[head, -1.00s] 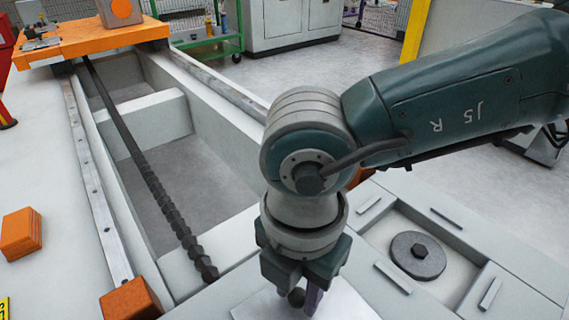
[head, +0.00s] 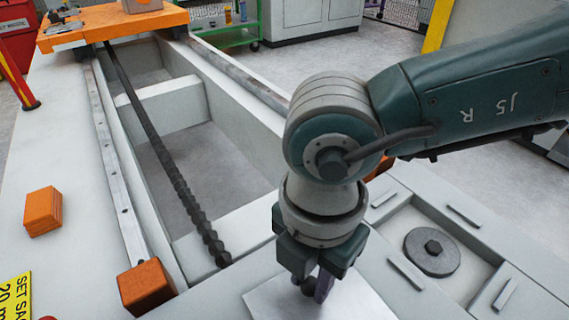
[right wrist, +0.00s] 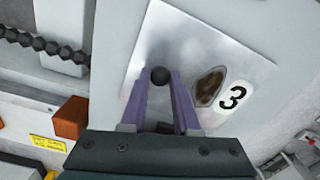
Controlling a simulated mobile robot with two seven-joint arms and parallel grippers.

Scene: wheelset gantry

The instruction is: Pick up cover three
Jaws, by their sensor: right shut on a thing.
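Cover three is a flat silvery plate (head: 352,303) at the bottom of the head view. In the right wrist view the plate (right wrist: 190,50) shows a black ball knob (right wrist: 160,76), a dark oval opening and a black "3" on a white label. My right gripper (head: 312,288) points down over the plate with its purple fingers on either side of the knob. In the right wrist view the fingers (right wrist: 160,90) are shut on that knob. I cannot tell whether the plate rests on the bed or is raised. My left gripper is not in view.
A recess with a dark round disc (head: 432,252) lies right of my right gripper. A long open trough with a dark screw (head: 170,175) runs to the left. An orange block (head: 145,285) caps the rail; another (head: 43,211) sits farther left. An orange carriage (head: 110,25) stands at the back.

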